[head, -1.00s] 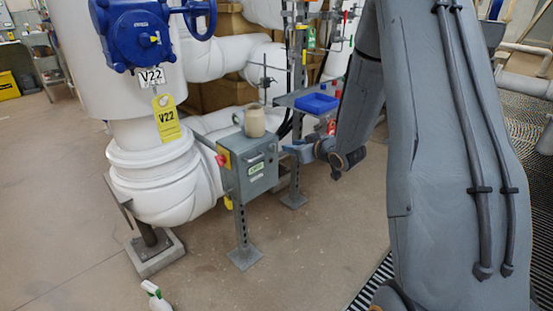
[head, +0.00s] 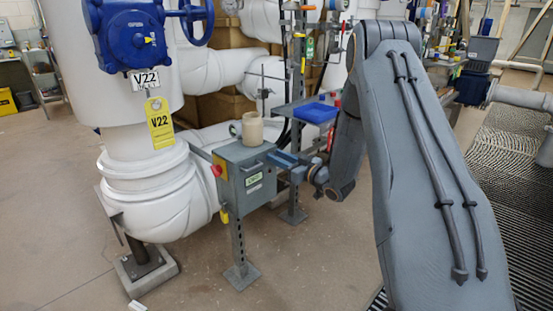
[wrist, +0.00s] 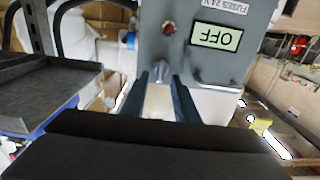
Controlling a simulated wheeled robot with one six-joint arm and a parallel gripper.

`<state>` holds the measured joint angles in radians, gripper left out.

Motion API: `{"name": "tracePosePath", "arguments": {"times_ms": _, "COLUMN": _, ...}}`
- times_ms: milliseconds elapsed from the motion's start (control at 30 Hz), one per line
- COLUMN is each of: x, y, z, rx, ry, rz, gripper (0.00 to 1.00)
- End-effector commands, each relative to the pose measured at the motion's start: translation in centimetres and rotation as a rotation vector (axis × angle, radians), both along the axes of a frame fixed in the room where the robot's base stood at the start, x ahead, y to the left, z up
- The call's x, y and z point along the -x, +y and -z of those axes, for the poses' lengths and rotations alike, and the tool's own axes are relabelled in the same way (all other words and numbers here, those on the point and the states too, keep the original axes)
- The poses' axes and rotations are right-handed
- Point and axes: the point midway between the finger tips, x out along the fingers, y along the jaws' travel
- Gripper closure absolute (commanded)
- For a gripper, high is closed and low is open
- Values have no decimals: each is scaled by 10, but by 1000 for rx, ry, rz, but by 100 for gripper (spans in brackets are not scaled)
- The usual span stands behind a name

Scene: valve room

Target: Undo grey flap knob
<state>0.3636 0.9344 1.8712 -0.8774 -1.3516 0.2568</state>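The grey control box (head: 243,182) stands on a post in front of the white pipe, and its face fills the top of the wrist view (wrist: 195,65). A small grey metal knob (wrist: 161,70) sticks out near the face's edge in the wrist view. My gripper (head: 277,159) is at the box's upper right in the head view. In the wrist view its two blue-grey fingers (wrist: 161,84) stand apart, one on each side of the knob. A gap seems to show between them; contact is unclear. The knob cannot be made out in the head view.
A beige jar (head: 252,128) stands on the box. A red button (head: 215,170) is on its left side. A blue tray (head: 315,112) sits on a shelf behind my gripper. Floor at left is open.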

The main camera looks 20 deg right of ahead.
Motion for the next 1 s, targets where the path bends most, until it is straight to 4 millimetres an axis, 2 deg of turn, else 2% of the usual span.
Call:
{"name": "tracePosePath", "arguments": {"times_ms": 133, "x": -7, "y": 3, "z": 0, "rx": 0, "ry": 0, "rz": 2, "gripper": 73}}
{"name": "tracePosePath", "arguments": {"times_ms": 367, "x": -8, "y": 3, "z": 0, "rx": 0, "ry": 0, "rz": 2, "gripper": 73}}
{"name": "tracePosePath", "arguments": {"times_ms": 533, "x": -7, "y": 3, "z": 0, "rx": 0, "ry": 0, "rz": 2, "gripper": 98}}
{"name": "tracePosePath", "arguments": {"times_ms": 567, "x": -7, "y": 3, "z": 0, "rx": 0, "ry": 0, "rz": 2, "gripper": 100}}
{"name": "tracePosePath", "arguments": {"times_ms": 1000, "x": -7, "y": 5, "z": 0, "rx": 84, "ry": -43, "rz": 1, "gripper": 100}}
